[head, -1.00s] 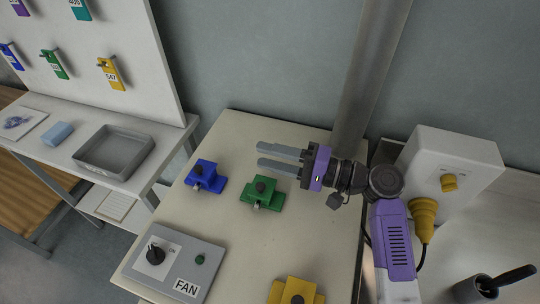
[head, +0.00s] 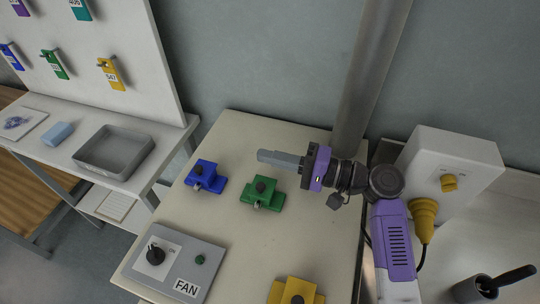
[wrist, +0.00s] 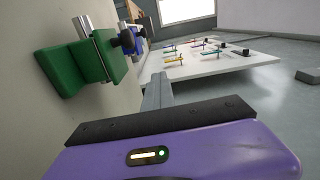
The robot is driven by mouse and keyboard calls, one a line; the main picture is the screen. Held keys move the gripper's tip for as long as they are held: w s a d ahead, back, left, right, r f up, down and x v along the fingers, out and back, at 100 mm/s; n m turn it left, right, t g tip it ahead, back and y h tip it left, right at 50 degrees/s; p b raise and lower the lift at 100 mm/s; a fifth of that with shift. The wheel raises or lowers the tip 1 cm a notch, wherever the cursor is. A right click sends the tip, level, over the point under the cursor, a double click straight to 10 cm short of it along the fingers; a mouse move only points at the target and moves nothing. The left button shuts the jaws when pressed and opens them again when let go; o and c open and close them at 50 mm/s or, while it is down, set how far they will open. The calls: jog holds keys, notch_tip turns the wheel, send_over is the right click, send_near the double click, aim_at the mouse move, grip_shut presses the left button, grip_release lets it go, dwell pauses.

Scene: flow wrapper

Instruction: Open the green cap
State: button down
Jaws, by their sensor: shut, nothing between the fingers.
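The green cap (head: 262,194) sits on the cream table top, with a black knob on top and a small metal part at its front. It also shows in the wrist view (wrist: 91,62) at the upper left, with a metal pin and a black knob. My gripper (head: 262,156) is shut and empty, its grey fingers pointing left. In the head view it lies beyond the green cap, apart from it. In the wrist view the shut fingers (wrist: 156,92) are right of the green cap and do not touch it.
A blue cap (head: 206,176) stands left of the green one, and a yellow cap (head: 282,291) is at the front. A grey FAN panel (head: 215,262) lies at front left. A grey pole (head: 373,75) and a white box (head: 470,153) stand at the right.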

dwell(0.7)
jog(key=c, duration=1.3)
grip_release()
jog(key=shift+v, duration=3.9)
